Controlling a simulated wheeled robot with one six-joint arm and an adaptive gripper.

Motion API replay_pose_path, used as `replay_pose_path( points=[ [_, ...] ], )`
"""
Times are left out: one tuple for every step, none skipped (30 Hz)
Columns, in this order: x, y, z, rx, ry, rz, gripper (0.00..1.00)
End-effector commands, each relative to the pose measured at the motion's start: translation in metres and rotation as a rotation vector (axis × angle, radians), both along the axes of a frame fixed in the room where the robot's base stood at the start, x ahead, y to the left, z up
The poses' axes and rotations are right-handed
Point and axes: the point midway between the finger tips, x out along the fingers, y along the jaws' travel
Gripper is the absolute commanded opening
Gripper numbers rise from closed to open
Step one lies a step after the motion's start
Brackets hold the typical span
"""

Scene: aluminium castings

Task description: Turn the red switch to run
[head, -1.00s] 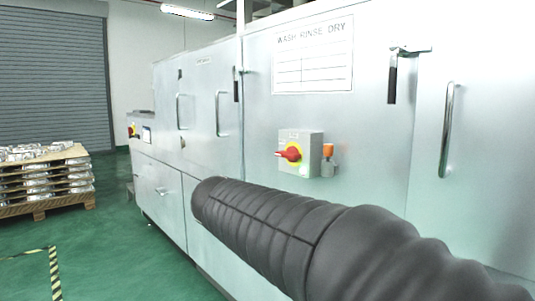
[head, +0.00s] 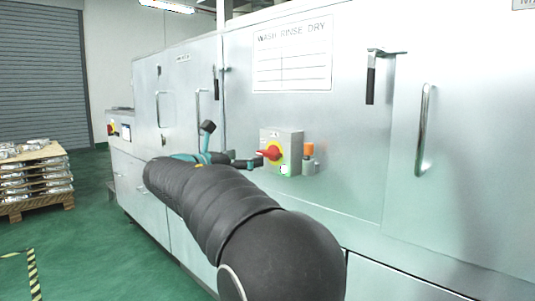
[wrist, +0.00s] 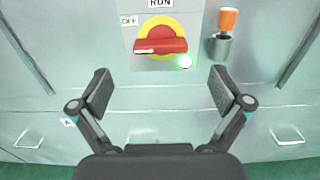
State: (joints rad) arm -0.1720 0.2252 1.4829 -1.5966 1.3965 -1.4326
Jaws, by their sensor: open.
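The red switch (wrist: 160,46) sits on a yellow disc on a grey box (head: 295,142) fixed to the machine front. Its handle lies about level, with a pale mark at its left end, on the side of the OFF label (wrist: 129,20). The RUN label (wrist: 160,3) is above the disc, cut by the picture's top edge. In the head view the red switch (head: 269,153) is just right of my gripper (head: 248,163). In the wrist view my gripper (wrist: 161,88) is open and empty, its fingers below the switch in the picture and apart from it.
An orange-topped fitting (wrist: 227,27) stands in a metal holder right of the box. A green light (wrist: 186,62) glows below the switch. The machine has protruding handles (head: 424,130).

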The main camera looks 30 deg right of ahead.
Motion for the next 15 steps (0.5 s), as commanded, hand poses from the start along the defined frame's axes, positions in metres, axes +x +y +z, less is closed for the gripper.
replay_pose_path(
  points=[
    [0.003, -0.01, 0.001, 0.0, 0.0, -0.004, 1.0],
    [0.005, -0.016, 0.001, 0.0, 0.0, -0.004, 1.0],
    [0.007, -0.023, 0.001, 0.0, 0.0, -0.004, 1.0],
    [0.009, -0.028, 0.0, 0.0, 0.0, -0.004, 1.0],
    [0.011, -0.033, 0.0, 0.0, 0.0, -0.004, 1.0],
    [0.013, -0.04, 0.0, 0.001, 0.0, -0.004, 1.0],
    [0.015, -0.045, 0.0, 0.001, 0.0, -0.003, 1.0],
    [0.017, -0.049, 0.0, 0.001, 0.0, -0.003, 1.0],
    [0.019, -0.055, 0.0, 0.001, -0.001, -0.003, 1.0],
    [0.02, -0.059, 0.0, 0.001, -0.001, -0.003, 1.0],
    [0.022, -0.063, 0.0, 0.001, -0.001, -0.002, 1.0],
    [0.023, -0.067, 0.0, 0.001, -0.001, -0.002, 1.0],
    [0.024, -0.069, 0.0, 0.001, -0.001, -0.002, 1.0],
    [0.025, -0.072, 0.0, 0.002, 0.0, -0.002, 1.0],
    [0.026, -0.075, 0.0, 0.002, 0.0, -0.001, 1.0]
  ],
)
